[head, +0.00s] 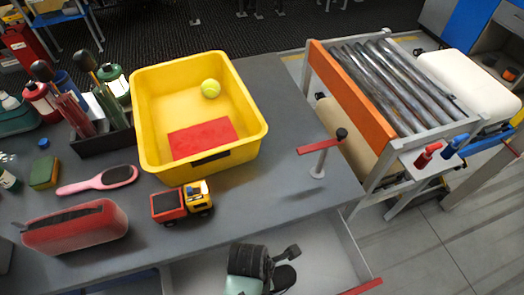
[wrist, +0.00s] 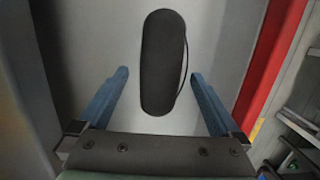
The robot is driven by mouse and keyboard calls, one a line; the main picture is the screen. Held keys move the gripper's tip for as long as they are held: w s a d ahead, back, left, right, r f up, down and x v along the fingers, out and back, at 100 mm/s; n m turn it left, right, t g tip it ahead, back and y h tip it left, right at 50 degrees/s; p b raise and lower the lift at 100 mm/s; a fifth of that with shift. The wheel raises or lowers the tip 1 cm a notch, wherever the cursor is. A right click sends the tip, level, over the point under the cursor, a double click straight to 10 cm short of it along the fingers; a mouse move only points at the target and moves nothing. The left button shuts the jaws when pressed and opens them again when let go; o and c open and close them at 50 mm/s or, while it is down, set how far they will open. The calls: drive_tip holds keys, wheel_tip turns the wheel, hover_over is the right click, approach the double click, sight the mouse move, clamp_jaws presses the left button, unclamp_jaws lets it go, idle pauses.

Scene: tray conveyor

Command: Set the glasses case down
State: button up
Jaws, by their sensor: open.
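The black glasses case (wrist: 163,60) lies on the pale floor of an open drawer (wrist: 100,35), long side running away from my wrist. My gripper (wrist: 160,76) is open, with one blue finger on each side of the case. Gaps show between the fingers and the case. In the head view the case (head: 285,278) is a dark shape beside my gripper, partly hidden by it. The drawer (head: 325,245) is pulled out below the grey table.
The drawer's red front (head: 362,287) is close on the right. A roller conveyor (head: 350,95) stands at right.

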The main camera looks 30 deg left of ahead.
wheel_tip(320, 180, up, 12)
drive_tip(key=s+a+p, duration=0.1)
drive_tip(key=shift+s+f, duration=0.15)
drive_tip(key=shift+a, duration=0.1)
drive_tip(key=w+r+m+t+y, duration=0.2)
drive_tip(key=w+r+m+t, duration=0.4)
drive_tip(key=w+r, duration=0.6)
drive_tip(key=w+r+m+t+y, duration=0.1)
drive_tip(key=w+r+m+t, duration=0.55)
drive_tip(key=r, duration=0.75)
drive_tip(key=w+d+r+m+t, duration=0.1)
drive_tip(key=d+r+m+t, duration=0.15)
drive_tip(key=r, duration=0.55)
drive_tip(key=w+d+r+m+t, duration=0.1)
drive_tip(key=d+r+m+t, duration=0.15)
drive_tip(key=r, duration=0.55)
drive_tip(key=w+d+r+m+t, duration=0.15)
drive_tip(key=r+m, duration=0.25)
drive_tip(key=r, duration=0.4)
drive_tip(key=s+d+r+m+t+h, duration=0.1)
drive_tip(key=s+d+r+m+t, duration=0.1)
drive_tip(key=s+r, duration=0.3)
drive_tip(key=s+d+r+m+t, duration=0.2)
drive_tip(key=s+r+m+t, duration=0.2)
drive_tip(key=r, duration=0.6)
drive_tip(key=shift+s+m+t+h, duration=0.4)
drive_tip(key=shift+m+t, duration=0.05)
drive_tip(key=shift+t, duration=0.05)
